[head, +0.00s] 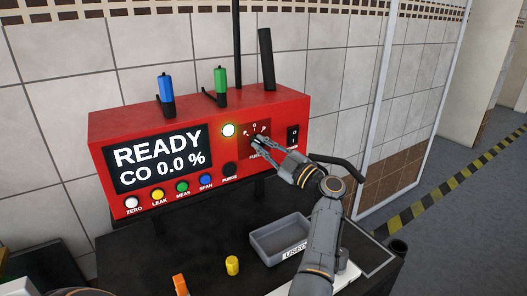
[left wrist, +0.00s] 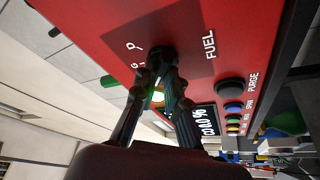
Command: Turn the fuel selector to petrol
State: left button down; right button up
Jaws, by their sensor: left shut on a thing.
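The fuel selector is a dark knob (left wrist: 160,57) on a dark red panel marked FUEL on the front of the red analyser (head: 200,118). A letter P and a G show beside the knob in the left wrist view. My left gripper (head: 259,143) reaches the panel in the head view and hides most of the knob. In the left wrist view its two fingers (left wrist: 160,78) are shut on the knob from either side. The direction the knob points cannot be made out. My right gripper is not in view.
The screen (head: 158,158) reads READY, CO 0.0 %. A lit lamp (head: 229,130), a black purge button (head: 230,169) and a rocker switch (head: 292,136) flank the selector. A grey tray (head: 264,243) and a yellow cylinder (head: 232,265) stand on the dark top below.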

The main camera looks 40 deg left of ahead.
pick_arm(q)
jog(key=shift+n, duration=0.3)
jog(key=c, duration=1.4)
grip_release()
jog(key=shift+w, duration=0.1)
notch_tip(320, 180, up, 10)
